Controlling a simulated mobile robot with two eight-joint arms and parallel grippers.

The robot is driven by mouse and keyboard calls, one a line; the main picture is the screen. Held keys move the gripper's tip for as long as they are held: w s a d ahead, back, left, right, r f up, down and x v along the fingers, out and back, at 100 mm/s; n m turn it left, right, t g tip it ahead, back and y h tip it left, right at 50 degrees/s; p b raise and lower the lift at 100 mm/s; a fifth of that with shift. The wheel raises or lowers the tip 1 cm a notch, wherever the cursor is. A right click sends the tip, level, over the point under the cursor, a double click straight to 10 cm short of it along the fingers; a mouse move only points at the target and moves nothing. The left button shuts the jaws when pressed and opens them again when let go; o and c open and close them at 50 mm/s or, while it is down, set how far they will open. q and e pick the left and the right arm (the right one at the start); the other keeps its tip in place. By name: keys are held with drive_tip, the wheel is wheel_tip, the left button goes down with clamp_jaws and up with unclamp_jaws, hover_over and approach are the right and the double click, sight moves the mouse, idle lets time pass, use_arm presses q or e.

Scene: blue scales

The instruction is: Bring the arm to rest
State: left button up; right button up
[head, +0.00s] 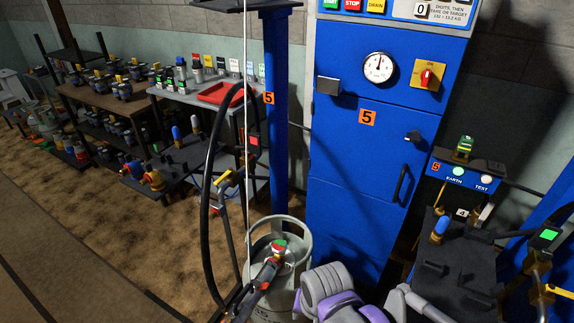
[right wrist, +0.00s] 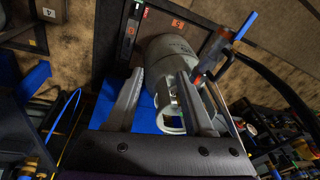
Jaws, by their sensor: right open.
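My right arm (head: 330,293), grey and purple, shows at the bottom of the head view, in front of the blue cabinet and right of the grey gas cylinder (head: 298,236). In the right wrist view my right gripper (right wrist: 160,78) has its two grey fingers spread, with nothing held between them. The grey cylinder (right wrist: 170,48) shows beyond the fingertips there; whether a finger touches it I cannot tell. A fitting with a red and green top (head: 278,247) is at the cylinder's top. My left gripper is not in view.
The blue cabinet (head: 350,190) with a gauge stands behind. A black hose (head: 206,190) loops left of the cylinder. A black bench (head: 455,265) with tools stands close at right. Shelves of valves (head: 125,105) line the left wall. Brown floor (head: 70,220) is open at left.

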drive_tip(key=s+d+f+n+t, duration=0.2)
drive_tip(key=s+d+n, duration=0.1)
drive_tip(key=s+d, duration=0.85)
use_arm(q)
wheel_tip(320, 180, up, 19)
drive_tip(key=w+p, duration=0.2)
drive_tip(key=p, duration=1.4)
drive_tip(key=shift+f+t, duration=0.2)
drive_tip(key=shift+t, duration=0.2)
use_arm(e)
wheel_tip(320, 180, up, 19)
drive_tip(key=w+d+t, duration=0.1)
drive_tip(key=w, duration=0.1)
drive_tip(key=shift+w+d+h, duration=0.2)
drive_tip(key=shift+w+h, duration=0.2)
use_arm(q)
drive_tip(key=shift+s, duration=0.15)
use_arm(e)
drive_tip(key=shift+s, duration=0.1)
